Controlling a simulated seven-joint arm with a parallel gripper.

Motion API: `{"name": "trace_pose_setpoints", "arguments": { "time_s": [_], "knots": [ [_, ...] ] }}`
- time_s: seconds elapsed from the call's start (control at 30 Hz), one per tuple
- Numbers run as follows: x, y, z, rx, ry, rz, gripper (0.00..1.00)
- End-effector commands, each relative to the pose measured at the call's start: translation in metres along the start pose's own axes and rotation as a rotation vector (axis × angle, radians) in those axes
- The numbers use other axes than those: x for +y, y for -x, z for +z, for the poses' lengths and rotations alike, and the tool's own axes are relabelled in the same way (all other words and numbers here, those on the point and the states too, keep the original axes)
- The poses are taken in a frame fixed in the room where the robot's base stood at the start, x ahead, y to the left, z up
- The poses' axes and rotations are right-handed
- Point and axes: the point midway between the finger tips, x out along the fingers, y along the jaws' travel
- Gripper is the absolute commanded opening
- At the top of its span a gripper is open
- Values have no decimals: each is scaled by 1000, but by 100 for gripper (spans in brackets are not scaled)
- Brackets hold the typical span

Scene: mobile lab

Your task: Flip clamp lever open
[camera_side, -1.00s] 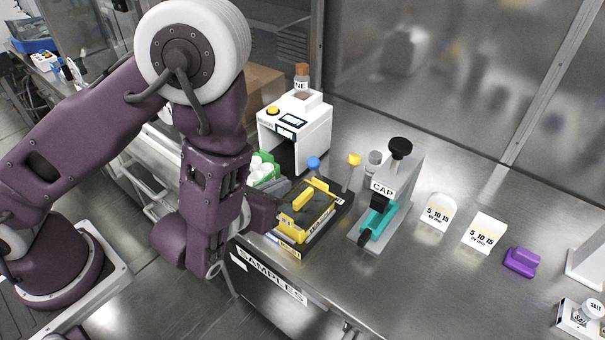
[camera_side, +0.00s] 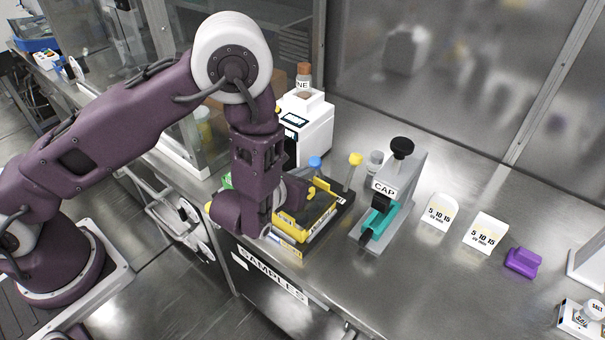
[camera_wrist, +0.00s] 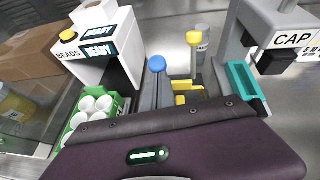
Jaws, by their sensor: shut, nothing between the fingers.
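A black fixture with a yellow clamp frame (camera_side: 316,212) sits at the bench's front edge, left of the CAP press. A blue-knobbed lever (camera_side: 314,163) and a yellow-knobbed lever (camera_side: 355,159) stand upright behind it; I cannot tell which is the clamp lever. Both knobs, blue (camera_wrist: 157,64) and yellow (camera_wrist: 193,39), show in the wrist view above my purple hand. My gripper (camera_side: 290,194) is shut and empty at the fixture's left side, partly covering it. Its fingertips are hard to make out, and I cannot tell whether they touch the fixture.
The CAP press (camera_side: 400,188) with a black knob and teal holder stands just right of the fixture. A white BEADS box (camera_side: 309,128) stands behind. A green rack of white tubes (camera_wrist: 92,110) is at left. White blocks (camera_side: 439,212) and a purple block (camera_side: 522,262) lie further right.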

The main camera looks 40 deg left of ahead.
Motion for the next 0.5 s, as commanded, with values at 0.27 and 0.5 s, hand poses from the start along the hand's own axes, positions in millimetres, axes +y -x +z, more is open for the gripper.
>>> {"name": "trace_pose_setpoints", "arguments": {
  "time_s": [0.27,0.5],
  "knots": [
    [0,-1,6,33,-1,4,0],
    [-2,-3,9,72,-6,7,0]
  ]
}}
